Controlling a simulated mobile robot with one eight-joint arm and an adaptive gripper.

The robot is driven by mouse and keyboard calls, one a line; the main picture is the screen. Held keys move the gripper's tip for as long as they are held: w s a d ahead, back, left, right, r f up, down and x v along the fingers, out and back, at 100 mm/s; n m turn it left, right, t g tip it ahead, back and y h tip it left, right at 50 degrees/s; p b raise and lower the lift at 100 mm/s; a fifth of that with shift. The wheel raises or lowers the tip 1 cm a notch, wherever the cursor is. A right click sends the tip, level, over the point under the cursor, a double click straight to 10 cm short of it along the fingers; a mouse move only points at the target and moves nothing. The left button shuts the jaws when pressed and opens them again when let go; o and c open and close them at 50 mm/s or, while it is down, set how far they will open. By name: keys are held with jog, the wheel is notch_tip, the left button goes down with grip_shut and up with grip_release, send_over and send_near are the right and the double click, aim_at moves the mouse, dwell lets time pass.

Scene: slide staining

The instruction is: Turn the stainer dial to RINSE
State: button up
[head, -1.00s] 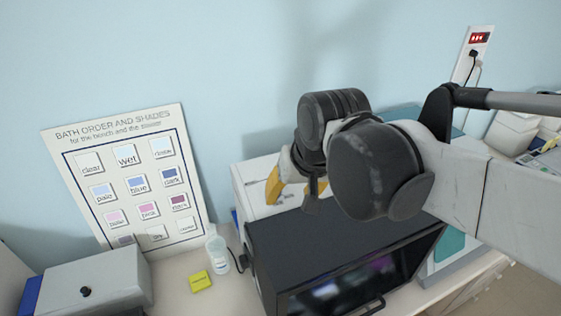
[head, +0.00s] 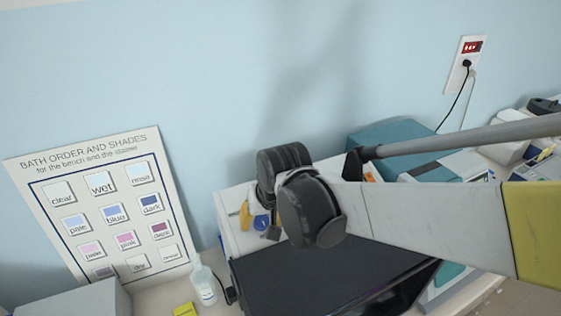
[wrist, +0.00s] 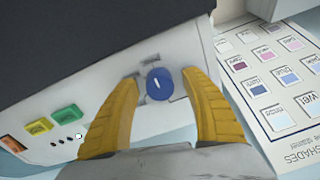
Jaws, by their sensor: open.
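The stainer dial (wrist: 159,84) is a round blue knob with a white pointer line on the pale front panel of the stainer (wrist: 100,93). In the wrist view the pointer points up and slightly left. My gripper (wrist: 162,77) is open, with one yellow finger on each side of the dial and visible gaps between. Whether the fingertips touch the panel I cannot tell. In the head view my gripper (head: 256,216) is at the pale stainer (head: 230,205), partly hidden by my arm. No RINSE label is readable by the dial.
A green button (wrist: 66,113) and a yellow button (wrist: 39,126) sit on the same panel. A bottle (head: 203,285) and a shade chart (head: 100,205) are to the left.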

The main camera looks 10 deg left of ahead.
jog(key=shift+w+f, duration=0.15)
jog(key=c, duration=0.3)
grip_shut()
